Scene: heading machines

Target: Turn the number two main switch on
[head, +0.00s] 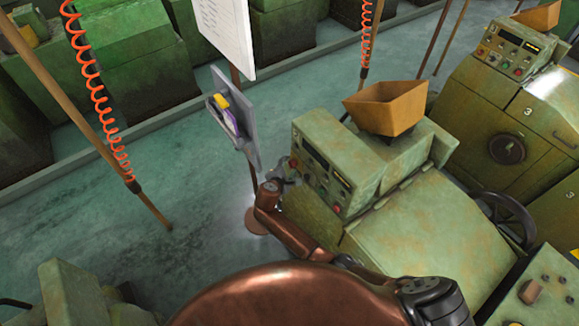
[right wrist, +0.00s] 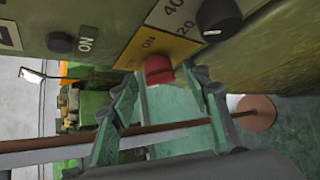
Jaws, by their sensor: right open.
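The red switch (right wrist: 158,68) sits on a yellow plate marked ON in the right wrist view, on the underside-looking edge of the green panel. My right gripper (right wrist: 167,88) is open, its two fingers spread either side of the red switch, with no clear contact visible. In the head view my right gripper (head: 279,172) is at the left side of the control panel (head: 322,172) of the near green machine. The machine's number does not show. The switch itself is hidden or too small to tell in the head view. My left gripper is out of view.
Two black knobs (right wrist: 220,14) (right wrist: 60,42) are on the same panel, one beside a scale with 20 and 40. A stand with a grey holder (head: 236,125) rises close behind my gripper. A machine marked 3 (head: 528,112) stands right. Open floor (head: 190,200) lies left.

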